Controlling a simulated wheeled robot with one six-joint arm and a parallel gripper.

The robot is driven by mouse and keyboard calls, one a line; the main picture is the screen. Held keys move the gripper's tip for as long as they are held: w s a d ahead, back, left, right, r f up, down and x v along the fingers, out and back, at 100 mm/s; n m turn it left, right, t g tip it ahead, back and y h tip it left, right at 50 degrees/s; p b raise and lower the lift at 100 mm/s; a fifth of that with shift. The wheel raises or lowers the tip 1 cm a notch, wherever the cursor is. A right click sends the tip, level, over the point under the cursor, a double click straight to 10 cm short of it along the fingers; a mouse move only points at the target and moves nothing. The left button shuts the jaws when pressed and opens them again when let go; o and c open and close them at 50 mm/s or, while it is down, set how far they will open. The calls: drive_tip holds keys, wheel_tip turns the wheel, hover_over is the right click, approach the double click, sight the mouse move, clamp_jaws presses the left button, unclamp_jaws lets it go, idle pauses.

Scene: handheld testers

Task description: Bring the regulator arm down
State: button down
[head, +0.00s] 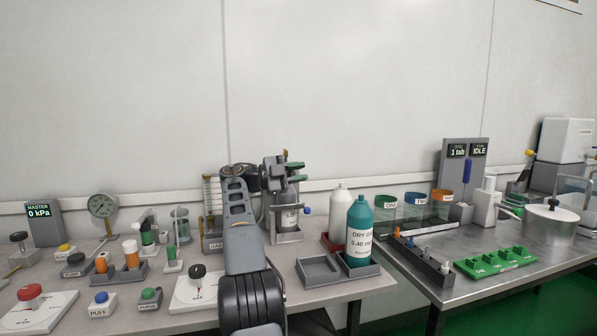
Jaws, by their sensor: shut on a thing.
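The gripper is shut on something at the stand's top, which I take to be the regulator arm. Green parts show at the jaws, but the held part is small and mostly hidden, so its angle cannot be told. A blue knob (306,211) sticks out at the stand's right side. My own arm hides part of the bench left of the stand.
A teal dry-gas bottle (359,232) stands in a grey tray right of the stand, with a white bottle (340,204) behind it. An empty grey tray (318,271) lies in front.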

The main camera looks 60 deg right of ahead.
drive_tip(key=shift+w+d+f, duration=0.1)
drive_tip(key=shift+w+f, duration=0.05)
drive_tip(key=shift+f, duration=0.4)
drive_tip(key=c, duration=1)
unclamp_jaws()
drive_tip(key=shift+c, duration=0.2)
drive_tip(key=shift+o, duration=0.4)
drive_tip(key=shift+r, duration=0.1)
drive_tip(key=shift+r, duration=0.1)
drive_tip(key=r+p+v, duration=0.1)
drive_tip(key=p+v, duration=0.1)
drive_tip(key=v, duration=1.1)
drive_tip(key=shift+w+a+f+p, duration=0.25)
drive_tip(key=shift+f+p, duration=0.15)
drive_tip(key=shift+f, duration=0.05)
